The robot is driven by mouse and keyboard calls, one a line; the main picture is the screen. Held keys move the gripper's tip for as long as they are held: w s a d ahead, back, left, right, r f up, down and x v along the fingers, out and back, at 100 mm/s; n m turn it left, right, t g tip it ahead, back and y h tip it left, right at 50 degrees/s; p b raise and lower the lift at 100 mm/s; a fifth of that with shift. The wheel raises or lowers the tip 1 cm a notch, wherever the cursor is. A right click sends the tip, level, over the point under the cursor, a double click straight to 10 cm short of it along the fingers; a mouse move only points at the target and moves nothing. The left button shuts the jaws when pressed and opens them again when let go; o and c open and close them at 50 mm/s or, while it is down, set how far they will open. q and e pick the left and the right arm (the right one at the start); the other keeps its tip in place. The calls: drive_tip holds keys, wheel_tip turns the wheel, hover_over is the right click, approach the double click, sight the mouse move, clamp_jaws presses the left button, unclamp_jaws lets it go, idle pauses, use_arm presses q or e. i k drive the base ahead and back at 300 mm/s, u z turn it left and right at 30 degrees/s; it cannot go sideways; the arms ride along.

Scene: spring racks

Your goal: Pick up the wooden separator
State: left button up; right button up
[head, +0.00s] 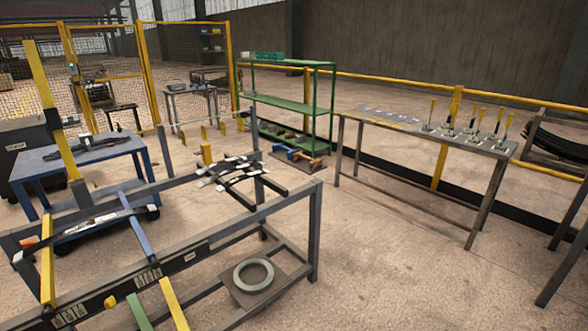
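I cannot pick out a wooden separator for certain. Yellow (47,262), blue (137,228) and green (139,312) bars lie across the grey metal rack (290,205) in the foreground; their material is not clear. A second yellow bar (173,303) lies beside the green one. A cluster of dark and white curved strips (232,172), which look like leaf springs, sits at the rack's far side. Neither of my grippers shows in the head view.
A blue table (75,156) stands at left. A green shelf (290,103) stands at the back, with a brown and blue item (298,158) on the floor by it. A table with upright yellow-handled tools (470,125) is at right. Open floor (390,255) lies between.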

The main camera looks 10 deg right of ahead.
sight(314, 164)
drive_tip(key=z, duration=0.35)
drive_tip(key=i, duration=0.5)
drive_tip(key=z, duration=0.55)
drive_tip(key=i, duration=0.95)
drive_tip(key=u, duration=0.75)
drive_tip(key=i, duration=0.9)
drive_tip(key=u, duration=0.75)
